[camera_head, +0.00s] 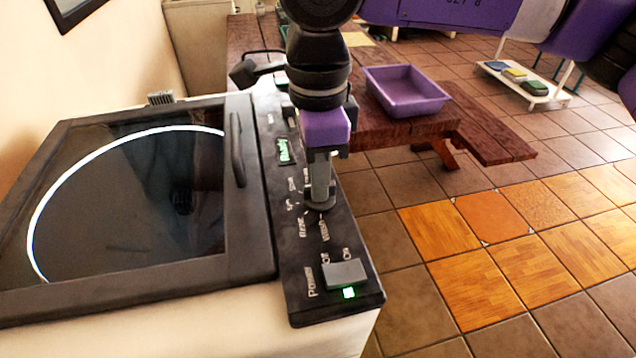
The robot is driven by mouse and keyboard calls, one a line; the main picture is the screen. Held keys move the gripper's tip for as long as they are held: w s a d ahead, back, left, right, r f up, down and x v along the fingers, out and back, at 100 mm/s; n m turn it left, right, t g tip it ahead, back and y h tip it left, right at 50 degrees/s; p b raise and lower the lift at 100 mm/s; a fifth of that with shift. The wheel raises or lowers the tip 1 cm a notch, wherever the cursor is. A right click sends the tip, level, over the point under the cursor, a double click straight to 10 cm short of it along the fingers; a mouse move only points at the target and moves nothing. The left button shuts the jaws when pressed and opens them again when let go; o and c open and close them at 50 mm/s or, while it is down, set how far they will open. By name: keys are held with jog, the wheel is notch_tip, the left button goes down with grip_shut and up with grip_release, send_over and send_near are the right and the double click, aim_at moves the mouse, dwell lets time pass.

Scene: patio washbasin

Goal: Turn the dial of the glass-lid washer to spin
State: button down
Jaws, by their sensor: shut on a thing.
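The glass-lid washer (250,262) stands at the left with its dark lid (130,200) closed. Its black control panel (295,262) runs along the right side. The dial (318,206) sits mid-panel, with small labels around it that are partly hidden and hard to read. My gripper (320,190) points down from above and is shut on the dial. The fingers cover most of the dial, so I cannot tell which label it points to.
A grey power switch (345,273) with a lit green light (348,293) is at the panel's near end. A small green display (283,150) glows farther back. A purple basin (405,92) stands on a wooden table behind.

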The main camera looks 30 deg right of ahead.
dwell(0.4)
jog(key=c, duration=1.4)
grip_release()
jog(key=shift+c, duration=0.2)
jog(key=shift+r, duration=0.1)
notch_tip(320, 180, up, 8)
jog(key=shift+f, duration=0.2)
jog(key=shift+d, duration=0.1)
